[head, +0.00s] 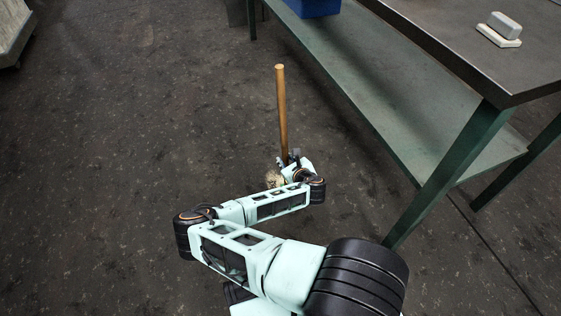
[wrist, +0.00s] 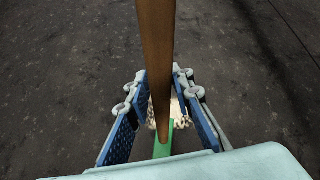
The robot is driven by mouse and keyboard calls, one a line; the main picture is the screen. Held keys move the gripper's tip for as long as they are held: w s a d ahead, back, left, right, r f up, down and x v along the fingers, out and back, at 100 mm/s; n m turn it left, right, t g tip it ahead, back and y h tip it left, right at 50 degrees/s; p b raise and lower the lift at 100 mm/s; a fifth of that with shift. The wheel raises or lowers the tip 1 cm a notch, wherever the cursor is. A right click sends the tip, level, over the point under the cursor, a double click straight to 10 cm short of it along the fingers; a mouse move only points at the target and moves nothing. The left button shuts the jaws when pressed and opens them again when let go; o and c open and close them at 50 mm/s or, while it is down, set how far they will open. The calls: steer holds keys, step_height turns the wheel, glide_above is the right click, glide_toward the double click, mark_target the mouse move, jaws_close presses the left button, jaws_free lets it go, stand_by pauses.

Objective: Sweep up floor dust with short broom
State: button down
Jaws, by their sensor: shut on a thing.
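The short broom (head: 282,105) has a plain wooden handle that stands close to upright in the head view. Its handle also runs down the middle of the wrist view (wrist: 156,60), with a green part at the lower end. Pale bristles show behind the handle near the floor. My gripper (head: 287,162) is shut on the broom low on its handle. In the wrist view its blue-padded fingers (wrist: 160,110) stand on either side of the handle. The dark floor (head: 120,130) has pale specks all over, and I cannot tell dust from its pattern.
A metal-topped workbench (head: 430,30) with green legs and a lower shelf (head: 400,120) stands to the right of the broom. A blue bin (head: 312,7) sits on the shelf. A white block (head: 500,30) lies on the bench top. The floor to the left is open.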

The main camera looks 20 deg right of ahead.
steer(key=d, duration=0.5)
steer(key=shift+w+d, duration=0.1)
steer(key=shift+d, duration=0.25)
steer(key=shift+r, duration=0.2)
step_height(320, 180, up, 6)
steer(key=p, duration=0.5)
steer(key=shift+f, duration=0.1)
steer(key=c, duration=2.5)
jaws_free()
jaws_close()
